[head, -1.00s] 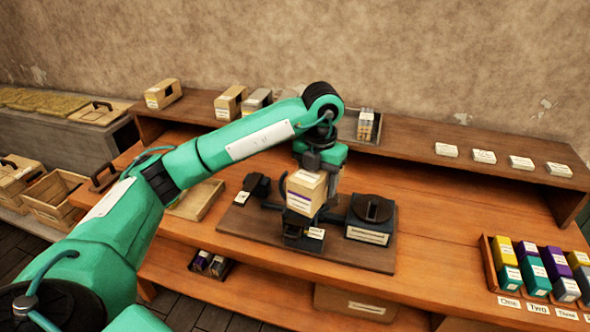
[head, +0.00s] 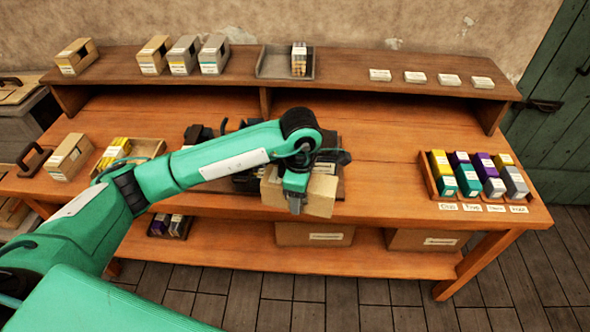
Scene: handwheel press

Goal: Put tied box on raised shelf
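The tan box (head: 320,194), taken as the tied box, is in my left gripper (head: 296,204) in front of the table's middle. It looks tilted. The gripper and wrist cover its middle, and no tie is visible on the part that shows. The fingers look shut on it, though their contact is partly hidden. The raised shelf (head: 350,64) runs along the back of the table, beyond and above the gripper. My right gripper is not in view.
Several boxes (head: 184,55) and a grey tray (head: 267,66) stand on the shelf's left and middle; several white cards (head: 415,77) lie at its right. Dark press parts (head: 245,181) are partly behind my arm. A rack of coloured blocks (head: 425,176) is at right.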

